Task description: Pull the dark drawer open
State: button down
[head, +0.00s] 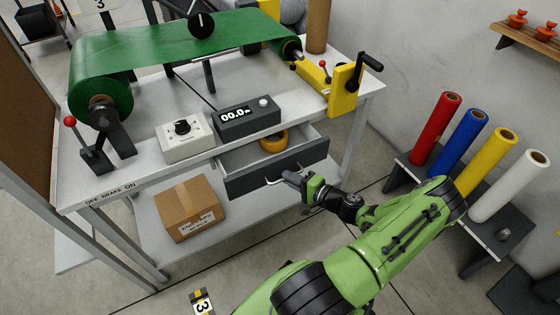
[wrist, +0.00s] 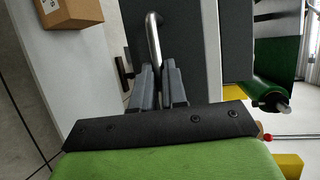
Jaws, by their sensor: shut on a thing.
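The dark drawer (head: 250,182) is under the white workbench and stands partly pulled out, with its inside showing. A yellow-orange roll (head: 273,141) lies inside it. The drawer has a metal bar handle on its front; the handle (wrist: 153,38) also shows in the wrist view. My gripper (head: 288,178) is at the drawer front, shut on the handle. In the wrist view my gripper's fingers (wrist: 158,82) are close together around the handle's end. The dark drawer front (wrist: 187,35) lies just beyond them.
A cardboard box (head: 190,207) sits on the lower shelf, left of the drawer. Red, blue, yellow and white rolls (head: 437,130) stand on a low rack at the right. The workbench (head: 225,148) carries a green belt, a control box and a display.

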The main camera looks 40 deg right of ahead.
jog(key=s+a, duration=0.3)
jog(key=s, duration=0.8)
jog(key=shift+s+a+p, duration=0.2)
jog(key=shift+p, duration=0.25)
jog(key=c, duration=1.2)
grip_release()
jog(key=shift+o, duration=0.2)
jog(key=p+v, duration=0.2)
jog(key=v, duration=1.3)
jog(key=shift+s, duration=0.4)
